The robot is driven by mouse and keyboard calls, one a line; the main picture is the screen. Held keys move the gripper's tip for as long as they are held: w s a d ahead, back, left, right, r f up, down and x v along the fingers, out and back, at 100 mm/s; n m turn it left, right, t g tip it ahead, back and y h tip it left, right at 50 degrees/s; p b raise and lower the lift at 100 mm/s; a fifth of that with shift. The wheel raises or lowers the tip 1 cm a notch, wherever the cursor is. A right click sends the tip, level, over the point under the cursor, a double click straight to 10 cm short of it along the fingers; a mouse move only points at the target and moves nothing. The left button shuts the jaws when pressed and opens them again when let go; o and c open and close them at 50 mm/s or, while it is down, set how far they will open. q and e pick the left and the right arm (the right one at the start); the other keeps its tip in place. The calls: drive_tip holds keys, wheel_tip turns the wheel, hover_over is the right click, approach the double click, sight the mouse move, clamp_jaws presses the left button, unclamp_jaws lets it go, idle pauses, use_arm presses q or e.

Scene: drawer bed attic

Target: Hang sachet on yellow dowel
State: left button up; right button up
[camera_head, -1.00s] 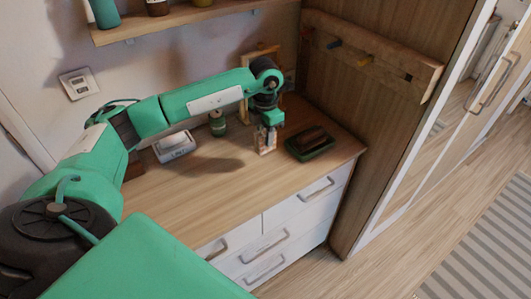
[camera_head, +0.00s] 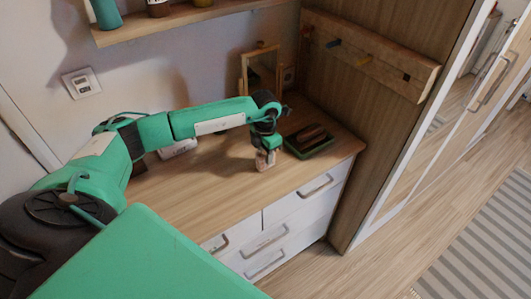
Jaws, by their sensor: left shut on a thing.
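A small light pinkish-tan sachet (camera_head: 264,161) is between the fingers of my left gripper (camera_head: 265,154), which is shut on it. The gripper points down, low over the dresser top; I cannot tell whether the sachet touches the surface. The wooden peg rail (camera_head: 390,66) is on the brown side panel at the upper right. Its yellow dowel (camera_head: 363,61) sticks out near the middle and looks bare, with a blue dowel (camera_head: 334,43) to its left. My right gripper is not in view.
A dark green tray (camera_head: 309,141) with brown things in it stands close right of the gripper. A small wooden-framed mirror (camera_head: 264,70) is behind the arm. A white box (camera_head: 177,149) is partly hidden by my arm. The dresser's front top (camera_head: 205,190) is clear.

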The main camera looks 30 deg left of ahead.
use_arm(q)
drive_tip(key=o, duration=1.1)
drive_tip(key=shift+f, duration=0.15)
drive_tip(key=shift+c, duration=0.2)
drive_tip(key=shift+p, duration=0.3)
drive_tip(key=shift+r+b, duration=0.3)
drive_tip(key=shift+r, duration=0.05)
drive_tip(key=r+b, duration=0.2)
drive_tip(key=r, duration=0.1)
drive_tip(key=shift+w, duration=0.2)
wheel_tip(320, 180, up, 9)
drive_tip(key=shift+d+f+b, duration=0.1)
drive_tip(key=shift+d+b, duration=0.05)
drive_tip(key=shift+b, duration=0.7)
drive_tip(key=shift+r, duration=0.7)
